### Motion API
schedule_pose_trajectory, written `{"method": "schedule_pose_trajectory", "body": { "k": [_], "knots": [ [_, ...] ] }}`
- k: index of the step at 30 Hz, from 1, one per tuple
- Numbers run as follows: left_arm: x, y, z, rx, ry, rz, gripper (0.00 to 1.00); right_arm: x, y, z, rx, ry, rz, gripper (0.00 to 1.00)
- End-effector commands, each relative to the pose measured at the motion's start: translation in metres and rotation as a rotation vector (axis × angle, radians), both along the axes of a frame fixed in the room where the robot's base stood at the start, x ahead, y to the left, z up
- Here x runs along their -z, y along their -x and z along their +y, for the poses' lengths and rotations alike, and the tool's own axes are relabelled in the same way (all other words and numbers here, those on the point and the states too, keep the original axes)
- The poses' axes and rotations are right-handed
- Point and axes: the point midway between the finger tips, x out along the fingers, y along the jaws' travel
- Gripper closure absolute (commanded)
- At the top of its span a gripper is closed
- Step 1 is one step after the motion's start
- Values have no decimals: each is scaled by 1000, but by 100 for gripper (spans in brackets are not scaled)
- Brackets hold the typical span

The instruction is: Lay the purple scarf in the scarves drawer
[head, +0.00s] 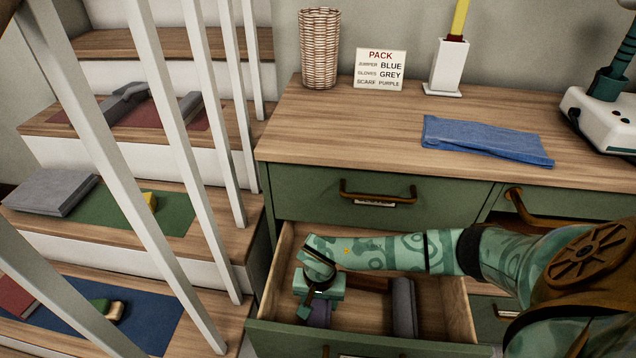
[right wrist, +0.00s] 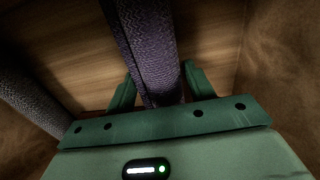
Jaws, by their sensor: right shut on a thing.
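The purple scarf (head: 319,314) is a dark rolled strip low inside the open drawer (head: 372,345), at its left side. My right gripper (head: 318,292) reaches down into the drawer and is shut on the scarf. In the right wrist view the scarf (right wrist: 146,50) runs between the two green fingers (right wrist: 158,88), over the wooden drawer floor. I cannot tell whether the scarf touches the floor. A grey roll (head: 404,308) lies in the same drawer to the right, apart from the scarf. My left gripper is not in view.
A closed green drawer (head: 300,198) sits above the open one. On the wooden top are a wicker vase (head: 320,48), a packing sign (head: 380,69), a white holder (head: 448,68) and a blue folded cloth (head: 485,140). White railings (head: 170,120) and stairs with folded clothes stand left.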

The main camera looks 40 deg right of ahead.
Motion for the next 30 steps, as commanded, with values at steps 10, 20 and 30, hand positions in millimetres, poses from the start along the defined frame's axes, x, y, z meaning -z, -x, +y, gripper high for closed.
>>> {"method": "schedule_pose_trajectory", "body": {
  "k": [10, 20, 30],
  "knots": [
    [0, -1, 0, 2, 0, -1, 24, 2, 0, 0, 0, 0, 0, 25],
    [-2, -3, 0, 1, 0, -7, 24, -4, 0, 0, 0, -1, -2, 25],
    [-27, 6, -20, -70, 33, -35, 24, -82, -2, 0, -1, 2, -11, 25]
  ]
}}
